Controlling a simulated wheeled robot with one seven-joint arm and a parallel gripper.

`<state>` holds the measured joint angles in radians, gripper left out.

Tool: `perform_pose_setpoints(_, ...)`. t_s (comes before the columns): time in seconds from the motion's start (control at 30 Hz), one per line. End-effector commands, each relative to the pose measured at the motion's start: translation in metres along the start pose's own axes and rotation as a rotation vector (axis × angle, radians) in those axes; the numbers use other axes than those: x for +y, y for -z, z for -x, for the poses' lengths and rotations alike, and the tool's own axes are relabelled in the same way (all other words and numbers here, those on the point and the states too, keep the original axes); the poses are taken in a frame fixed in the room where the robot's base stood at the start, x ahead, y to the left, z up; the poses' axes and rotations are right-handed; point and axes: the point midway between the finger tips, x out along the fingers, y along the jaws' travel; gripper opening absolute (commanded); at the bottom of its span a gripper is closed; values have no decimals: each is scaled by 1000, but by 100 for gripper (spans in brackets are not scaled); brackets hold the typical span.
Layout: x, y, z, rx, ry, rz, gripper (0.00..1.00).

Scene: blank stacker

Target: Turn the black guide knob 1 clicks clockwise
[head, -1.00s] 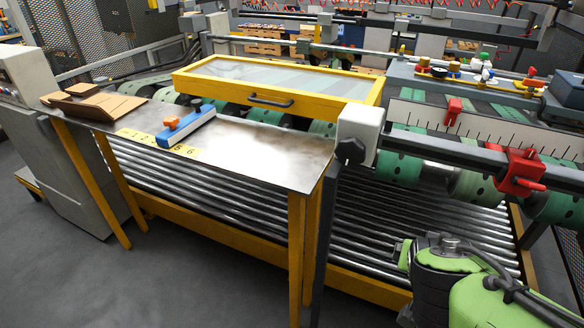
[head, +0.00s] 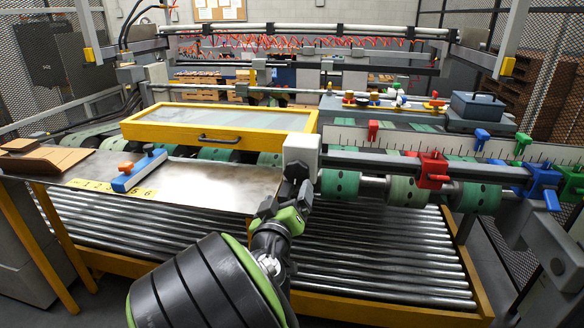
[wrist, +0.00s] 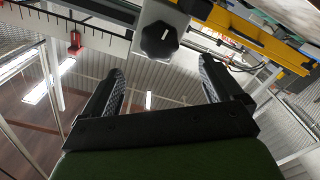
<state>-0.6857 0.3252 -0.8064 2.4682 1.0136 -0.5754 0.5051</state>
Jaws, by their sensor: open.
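The black guide knob (wrist: 159,40) is lobed, with a short white mark on its face. It sits on a light grey block (wrist: 160,12) at the top middle of the wrist view. In the head view the same block (head: 301,152) stands at the right end of the metal table, and the knob (head: 293,170) is small and dark there, partly hard to make out. My gripper (wrist: 162,75) is open and empty, its two black fingers spread. The knob appears beyond the fingertips and roughly between them, not clasped. In the head view my gripper (head: 286,198) is just below the block.
A yellow-framed cover (head: 220,124) with a handle lies left of the block. A rail with a red clamp (head: 432,172) runs right, beside a ruled scale. The metal table (head: 215,186) carries a blue stop (head: 139,170). Rollers (head: 380,250) lie below.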

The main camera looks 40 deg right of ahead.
Motion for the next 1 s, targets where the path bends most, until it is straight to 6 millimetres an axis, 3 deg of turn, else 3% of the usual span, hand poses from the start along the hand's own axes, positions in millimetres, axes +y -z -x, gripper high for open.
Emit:
perform_pose_setpoints(0.3,2,-1,-79,-2,-5,2,93)
perform_pose_setpoints(0.43,1,-1,-100,-1,-2,1,93)
perform_pose_setpoints(0.8,-1,-3,-110,-2,2,1,91)
perform_pose_setpoints(1.0,-1,-2,-110,-2,2,0,61)
